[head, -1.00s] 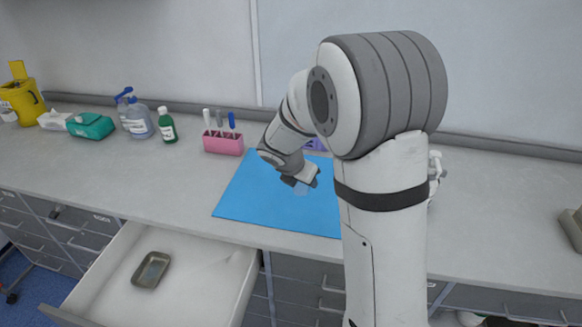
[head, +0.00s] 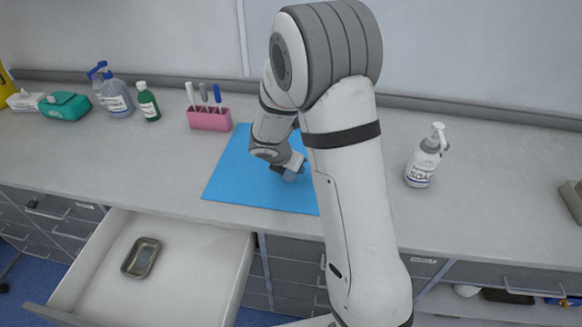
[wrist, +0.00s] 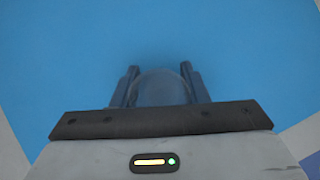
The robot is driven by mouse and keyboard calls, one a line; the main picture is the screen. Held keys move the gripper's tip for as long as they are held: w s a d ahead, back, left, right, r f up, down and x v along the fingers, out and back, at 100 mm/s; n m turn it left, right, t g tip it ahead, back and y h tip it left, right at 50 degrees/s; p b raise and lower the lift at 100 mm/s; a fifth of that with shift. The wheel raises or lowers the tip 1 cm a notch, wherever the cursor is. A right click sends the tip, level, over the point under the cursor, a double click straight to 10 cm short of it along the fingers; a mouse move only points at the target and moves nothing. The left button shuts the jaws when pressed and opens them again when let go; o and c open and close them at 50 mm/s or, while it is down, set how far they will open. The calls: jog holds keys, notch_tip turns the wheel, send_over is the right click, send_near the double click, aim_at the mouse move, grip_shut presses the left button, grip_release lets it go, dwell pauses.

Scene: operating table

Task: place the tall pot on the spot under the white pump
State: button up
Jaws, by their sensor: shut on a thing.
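My gripper (wrist: 160,80) is shut on a round, see-through bluish pot (wrist: 160,92), which sits between the two fingers in the wrist view. In the head view my gripper (head: 290,170) is low over the blue mat (head: 235,180), and the pot is only a small pale patch at its tip. I cannot tell whether the pot touches the mat. A soap bottle with a white pump (head: 436,137) stands on the counter to the right of my arm, its nozzle pointing right. No marked spot can be made out under the nozzle.
A pink rack (head: 209,119) with pens stands behind the mat. An open drawer (head: 190,275) holds a metal tray (head: 141,257).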

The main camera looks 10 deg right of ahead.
jog(key=shift+f, duration=0.25)
jog(key=shift+r, duration=0.1)
jog(key=o, duration=0.5)
jog(key=shift+f, duration=0.2)
jog(key=o, duration=0.5)
jog(key=shift+r, duration=0.1)
